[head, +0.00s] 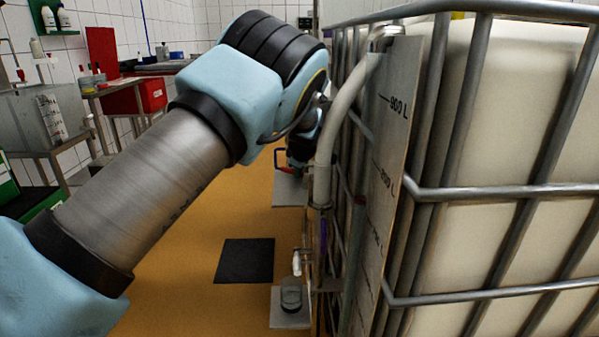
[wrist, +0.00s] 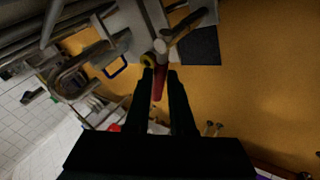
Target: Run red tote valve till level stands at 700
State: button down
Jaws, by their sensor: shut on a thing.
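In the wrist view my gripper (wrist: 160,78) is shut on a red valve handle (wrist: 158,88), which shows between the two dark fingers. A yellow ring (wrist: 147,60) sits by the handle's far end. In the head view my arm covers most of the gripper, and a small red part (head: 287,169) shows below it. The caged white tote (head: 510,130) fills the right side. Its scale plate (head: 393,125) reads 900 L and 800 L, with lower marks too slanted to read. I cannot make out the liquid level.
A grey pipe (head: 332,125) runs down the tote's near corner. A dark mat (head: 245,260) lies on the orange floor, with a small grey stand (head: 290,300) to its right. Benches and a red bin (head: 150,93) stand at back left.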

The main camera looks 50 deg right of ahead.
jog(key=shift+s, duration=0.15)
dwell(0.4)
jog(key=c, duration=1.1)
grip_release()
jog(key=o, duration=0.3)
jog(key=shift+o, duration=0.2)
